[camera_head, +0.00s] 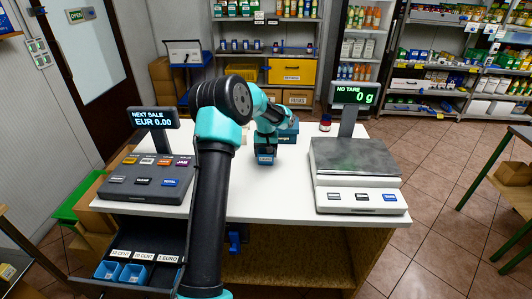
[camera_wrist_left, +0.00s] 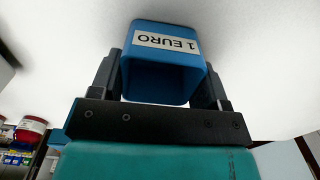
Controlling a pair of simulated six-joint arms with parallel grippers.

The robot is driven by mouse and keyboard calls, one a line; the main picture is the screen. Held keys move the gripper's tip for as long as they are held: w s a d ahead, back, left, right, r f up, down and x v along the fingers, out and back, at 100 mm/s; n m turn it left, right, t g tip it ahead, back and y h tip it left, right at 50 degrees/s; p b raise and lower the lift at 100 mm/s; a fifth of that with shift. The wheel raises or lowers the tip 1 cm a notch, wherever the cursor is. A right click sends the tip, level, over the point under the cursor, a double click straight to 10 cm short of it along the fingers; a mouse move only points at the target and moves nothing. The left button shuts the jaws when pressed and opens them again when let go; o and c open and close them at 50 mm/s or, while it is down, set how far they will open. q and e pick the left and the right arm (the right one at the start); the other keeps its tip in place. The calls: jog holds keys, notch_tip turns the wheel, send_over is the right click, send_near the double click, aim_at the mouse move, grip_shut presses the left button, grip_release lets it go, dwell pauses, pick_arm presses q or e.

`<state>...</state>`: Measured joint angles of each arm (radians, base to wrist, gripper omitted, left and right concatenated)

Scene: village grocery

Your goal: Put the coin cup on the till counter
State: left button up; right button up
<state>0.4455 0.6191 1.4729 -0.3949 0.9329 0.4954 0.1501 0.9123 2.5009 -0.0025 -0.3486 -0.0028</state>
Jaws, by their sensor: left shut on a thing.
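The blue coin cup, labelled 1 EURO, is between the fingers of my left gripper (camera_wrist_left: 162,85). In the left wrist view the cup (camera_wrist_left: 165,25) has a finger against each side, and its label reads upside down. In the head view the cup (camera_head: 265,159) shows below the gripper (camera_head: 266,148), over the middle of the white till counter (camera_head: 265,205). I cannot tell whether its base touches the counter. My right gripper is not in view.
The till (camera_head: 145,182) stands left on the counter and a scale (camera_head: 355,175) right. A small jar (camera_head: 325,122) stands at the back. The open drawer (camera_head: 140,245) holds two blue cups (camera_head: 121,271); its 1 EURO place looks empty. The counter's front middle is clear.

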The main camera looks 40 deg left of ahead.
pick_arm(q)
jog(key=shift+f, duration=0.15)
jog(key=o, duration=0.9)
notch_tip(320, 180, up, 12)
jog(key=shift+r, duration=0.2)
dwell(0.6)
